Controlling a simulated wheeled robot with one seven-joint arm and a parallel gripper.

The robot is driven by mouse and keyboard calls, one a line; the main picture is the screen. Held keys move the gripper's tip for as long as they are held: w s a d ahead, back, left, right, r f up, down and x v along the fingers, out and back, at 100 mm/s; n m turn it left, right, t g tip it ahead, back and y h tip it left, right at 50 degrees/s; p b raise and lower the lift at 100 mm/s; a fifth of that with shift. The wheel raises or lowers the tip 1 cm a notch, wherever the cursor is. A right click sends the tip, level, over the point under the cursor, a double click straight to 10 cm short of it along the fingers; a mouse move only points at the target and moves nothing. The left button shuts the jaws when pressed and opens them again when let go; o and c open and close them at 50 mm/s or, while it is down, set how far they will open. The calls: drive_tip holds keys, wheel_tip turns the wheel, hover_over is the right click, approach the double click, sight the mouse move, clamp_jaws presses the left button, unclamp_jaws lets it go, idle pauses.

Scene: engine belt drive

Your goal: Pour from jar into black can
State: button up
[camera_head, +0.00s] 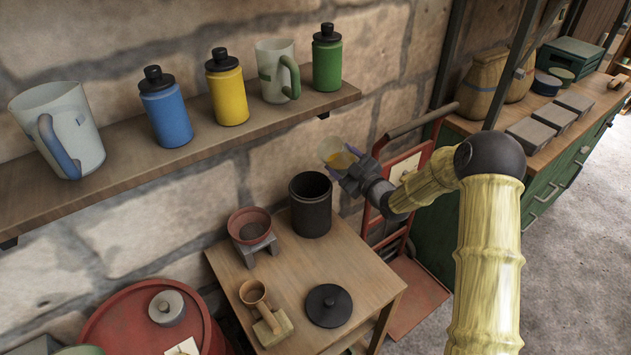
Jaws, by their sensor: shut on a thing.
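The black can (311,206) stands open and upright on the small wooden table, near its back edge. My gripper (346,167) is up and to the right of the can's rim, shut on a small clear jar (333,151). The jar has yellow-orange content inside and looks tilted, with its mouth towards the left. It is close to the can, but I cannot tell whether it is over the opening. The inside of the can is too dark to see what it holds.
A shelf (190,150) with bottles and jugs runs above. A red hand truck (405,160) stands behind my arm.

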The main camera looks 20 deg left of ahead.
sight(338, 163)
drive_tip(key=shift+s+a+r+n, duration=0.2)
drive_tip(key=shift+r+n, duration=0.4)
drive_tip(key=shift+n, duration=0.2)
drive_tip(key=shift+a+r+n+p, duration=0.1)
drive_tip(key=shift+r+n+p, duration=0.1)
drive_tip(key=shift+n+p, duration=0.15)
drive_tip(key=shift+f+n, duration=0.3)
drive_tip(key=shift+n, duration=0.6)
drive_tip(key=shift+f+n, duration=0.25)
drive_tip(key=shift+n, duration=0.6)
drive_tip(key=shift+s+r+n+b, duration=0.15)
drive_tip(key=shift+r+n+b, duration=0.3)
drive_tip(key=shift+n+b, duration=0.7)
drive_tip(key=shift+s+a+r+n+b, duration=0.45)
drive_tip(key=shift+s+a+n+b, duration=0.1)
drive_tip(key=shift+b, duration=1.2)
drive_tip(key=shift+a+f+n+b, duration=0.15)
drive_tip(key=shift+n+b, duration=0.25)
drive_tip(key=shift+b, duration=0.55)
drive_tip(key=shift+s+f+b, duration=0.1)
drive_tip(key=shift+s+b, duration=0.05)
drive_tip(key=shift+b, duration=0.4)
